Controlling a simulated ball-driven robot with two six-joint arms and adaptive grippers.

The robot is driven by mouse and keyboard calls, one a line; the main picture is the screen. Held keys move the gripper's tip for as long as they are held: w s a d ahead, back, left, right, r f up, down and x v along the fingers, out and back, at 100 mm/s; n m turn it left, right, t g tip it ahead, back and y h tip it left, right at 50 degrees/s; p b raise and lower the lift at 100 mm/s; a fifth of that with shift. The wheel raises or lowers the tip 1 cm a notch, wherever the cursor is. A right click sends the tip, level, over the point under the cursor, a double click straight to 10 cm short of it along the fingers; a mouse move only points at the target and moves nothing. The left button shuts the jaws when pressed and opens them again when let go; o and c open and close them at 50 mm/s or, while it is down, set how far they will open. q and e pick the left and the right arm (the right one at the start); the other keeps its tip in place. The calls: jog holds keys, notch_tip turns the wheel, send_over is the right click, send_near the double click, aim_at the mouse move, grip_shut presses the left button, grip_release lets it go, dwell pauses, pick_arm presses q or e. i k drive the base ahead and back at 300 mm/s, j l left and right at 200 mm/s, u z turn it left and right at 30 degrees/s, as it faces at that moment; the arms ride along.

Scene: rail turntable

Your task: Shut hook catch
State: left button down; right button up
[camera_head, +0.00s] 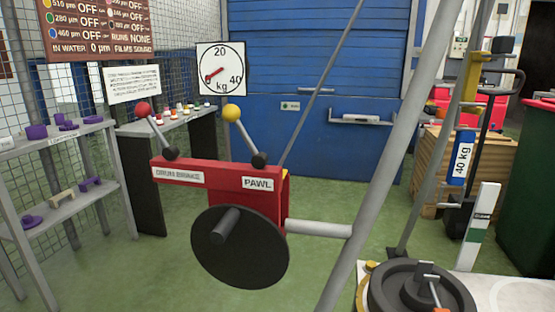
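I cannot clearly pick out a hook catch. At the lower right a black round weight-like piece (420,290) has a small dark grey block and an orange-and-grey rod end (437,292) on top, cut off by the lower edge. I cannot tell whether a hook or catch is there. A red winch housing (225,190) stands in the middle, with levers labelled DRUM BRAKE and PAWL and a black disc (240,250) with a crank handle. The left lever has a red knob (143,109), the right a yellow knob (231,112). Neither gripper is in view.
Grey shelves (65,143) with purple pieces stand at the left. A kg dial (221,69) hangs behind the winch. A thick grey pole (385,180) slants across the right half. A blue 40 kg cylinder (462,157) and a dark green bin (530,190) are at the right. Green floor shows between.

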aim_at(502, 46)
jog(key=i+l+z, duration=0.15)
jog(key=l, duration=0.25)
jog(key=i+l+z, duration=0.15)
jog(key=l, duration=0.25)
jog(key=i+l+z, duration=0.15)
jog(key=l, duration=0.2)
